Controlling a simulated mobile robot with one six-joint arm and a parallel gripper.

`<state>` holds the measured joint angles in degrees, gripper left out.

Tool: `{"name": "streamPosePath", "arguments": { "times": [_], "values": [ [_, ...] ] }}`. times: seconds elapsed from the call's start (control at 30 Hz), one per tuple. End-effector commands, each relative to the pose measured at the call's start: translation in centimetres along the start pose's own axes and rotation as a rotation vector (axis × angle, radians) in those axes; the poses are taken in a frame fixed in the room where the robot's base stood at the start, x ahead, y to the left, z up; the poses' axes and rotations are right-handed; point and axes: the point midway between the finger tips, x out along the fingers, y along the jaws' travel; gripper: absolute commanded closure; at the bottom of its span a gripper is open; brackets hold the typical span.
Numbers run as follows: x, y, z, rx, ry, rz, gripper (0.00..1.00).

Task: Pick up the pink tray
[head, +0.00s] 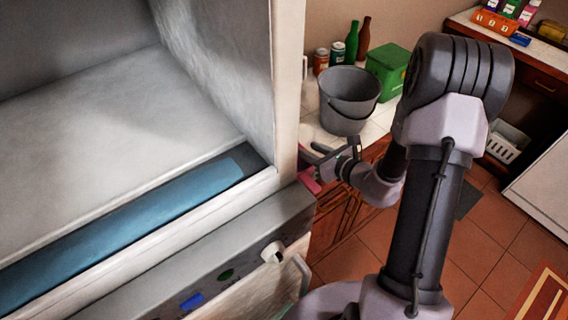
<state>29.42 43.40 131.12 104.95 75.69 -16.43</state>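A small piece of pink (309,182), which looks like part of the pink tray, shows at the near edge of the counter. Most of it is hidden behind the white frame of the open unit and under my gripper. My gripper (314,155) is at the counter edge, just above the pink piece and in front of the grey bucket. Its fingers point left and are small and partly hidden. I cannot tell whether they are open or shut, or whether they touch the pink piece.
A grey bucket (347,100) stands on the counter close behind my gripper. Behind it are a green box (388,70), bottles (352,42) and jars (321,61). The white unit's frame (287,95) rises close on the left. Tiled floor (372,243) is open below.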

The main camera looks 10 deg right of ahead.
Motion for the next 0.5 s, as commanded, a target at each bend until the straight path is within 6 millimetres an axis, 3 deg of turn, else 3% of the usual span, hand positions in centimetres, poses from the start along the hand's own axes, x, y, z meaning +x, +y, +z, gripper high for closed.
{"name": "streamPosePath", "arguments": {
  "times": [0.23, 0.5],
  "values": [
    [4.6, 0.1, -0.4, -0.002, -0.001, 0.003, 0.70],
    [5.1, 0.0, -0.2, 0.000, 0.000, 0.000, 0.70]
  ]
}}
